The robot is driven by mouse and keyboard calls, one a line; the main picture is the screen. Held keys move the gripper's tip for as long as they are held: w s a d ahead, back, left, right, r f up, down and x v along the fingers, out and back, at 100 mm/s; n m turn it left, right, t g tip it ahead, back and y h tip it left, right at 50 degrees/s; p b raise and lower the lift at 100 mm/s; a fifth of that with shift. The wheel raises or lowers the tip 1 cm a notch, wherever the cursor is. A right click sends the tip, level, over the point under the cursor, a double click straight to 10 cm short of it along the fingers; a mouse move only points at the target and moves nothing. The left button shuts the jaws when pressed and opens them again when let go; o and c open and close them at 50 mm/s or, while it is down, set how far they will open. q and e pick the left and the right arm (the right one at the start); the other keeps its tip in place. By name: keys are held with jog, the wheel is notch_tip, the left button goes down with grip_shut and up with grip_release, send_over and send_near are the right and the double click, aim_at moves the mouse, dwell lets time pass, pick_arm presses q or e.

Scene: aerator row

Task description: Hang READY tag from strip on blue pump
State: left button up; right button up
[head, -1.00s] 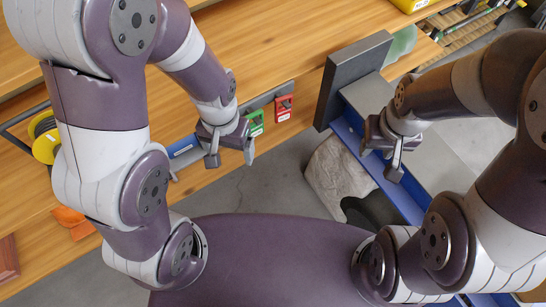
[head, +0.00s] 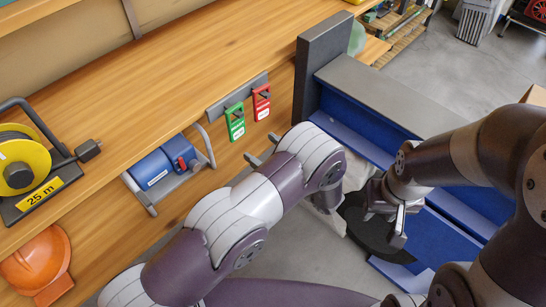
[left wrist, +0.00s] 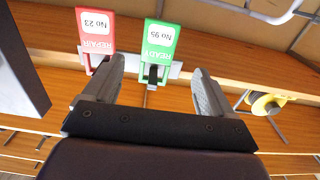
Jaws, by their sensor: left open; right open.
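The green READY tag (head: 235,121) hangs from the grey strip (head: 222,105) on the wooden bench front. The red REPAIR tag (head: 261,102) hangs to its right. The blue pump (head: 153,169) with a red end part sits in a grey cradle at the lower left of the tags. My left gripper (head: 262,149) is open just below the tags, mostly hidden by my forearm. In the left wrist view, the READY tag (left wrist: 159,45) appears upside down between the open fingers (left wrist: 157,78), and the REPAIR tag (left wrist: 97,35) is beside one finger. My right gripper (head: 393,222) is open and empty.
A yellow cable reel (head: 22,166) stands on the bench at the left. An orange helmet (head: 36,260) hangs below it. A dark upright panel (head: 312,65) and a blue-sided grey bench (head: 395,95) stand right of the tags.

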aim_at(238, 126)
pick_arm(q)
jog(key=x, duration=1)
jog(key=shift+w+a, duration=0.1)
jog(key=c, duration=0.9)
jog(key=shift+o, duration=0.2)
jog(key=shift+r+p, duration=0.5)
jog(key=shift+r, duration=0.3)
